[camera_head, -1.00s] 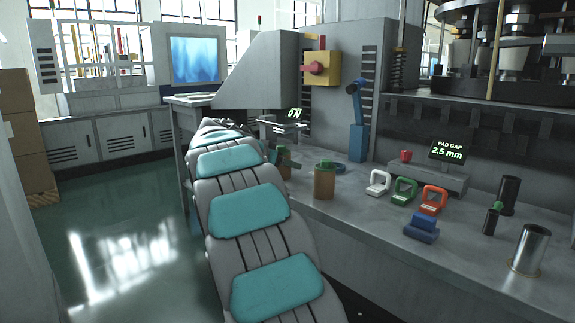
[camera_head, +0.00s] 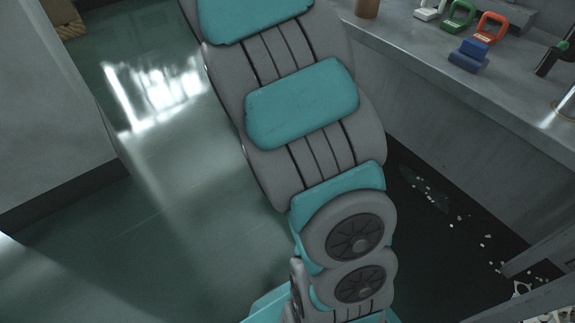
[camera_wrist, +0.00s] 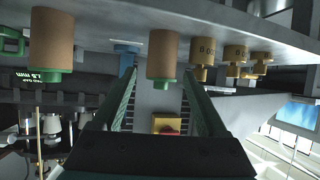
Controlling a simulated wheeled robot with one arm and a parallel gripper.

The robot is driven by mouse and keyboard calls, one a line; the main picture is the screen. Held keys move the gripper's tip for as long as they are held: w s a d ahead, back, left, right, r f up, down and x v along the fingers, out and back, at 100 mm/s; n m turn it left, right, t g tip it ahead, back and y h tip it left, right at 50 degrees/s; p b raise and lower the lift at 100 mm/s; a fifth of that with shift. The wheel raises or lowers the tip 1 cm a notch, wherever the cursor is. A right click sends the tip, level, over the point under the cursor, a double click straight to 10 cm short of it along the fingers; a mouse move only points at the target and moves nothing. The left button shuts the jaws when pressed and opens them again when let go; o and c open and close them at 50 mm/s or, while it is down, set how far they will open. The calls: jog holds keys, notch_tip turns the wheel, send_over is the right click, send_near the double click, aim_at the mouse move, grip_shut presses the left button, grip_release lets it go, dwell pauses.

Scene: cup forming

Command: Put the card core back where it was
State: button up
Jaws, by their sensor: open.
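The wrist view appears upside down. In it a brown cardboard-like cylinder with a green end (camera_wrist: 162,55) stands on the bench, in line with the gap between my fingers. A second, similar brown cylinder (camera_wrist: 52,40) stands to its left. I cannot tell which one is the task's card core. My gripper (camera_wrist: 160,82) is open, with one finger on either side of the gap and nothing visibly clamped. In the head view only the lower part of one brown cylinder (camera_head: 367,8) shows at the top edge; my gripper is out of that view.
Several brass-coloured, marked pieces (camera_wrist: 235,53) stand right of the cylinders in the wrist view. Open floor lies left.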

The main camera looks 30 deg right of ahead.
jog(key=s+a+f+n+g+y, duration=0.1)
jog(key=s+a+f+n+y, duration=0.3)
jog(key=s+a+f, duration=0.5)
jog(key=s+a+f+n+g+y, duration=0.2)
jog(key=s+a+f, duration=0.7)
jog(key=s, duration=0.9)
jog(key=s+a+f+n+g+y, duration=0.2)
jog(key=s+a+f+n+y, duration=0.4)
jog(key=s+a, duration=0.6)
notch_tip(320, 180, down, 4)
jog(key=s+n, duration=0.2)
jog(key=shift+s+r+n, duration=0.2)
jog(key=shift+n, duration=0.1)
notch_tip(320, 180, up, 6)
jog(key=p, duration=0.5)
jog(key=shift+f, duration=0.25)
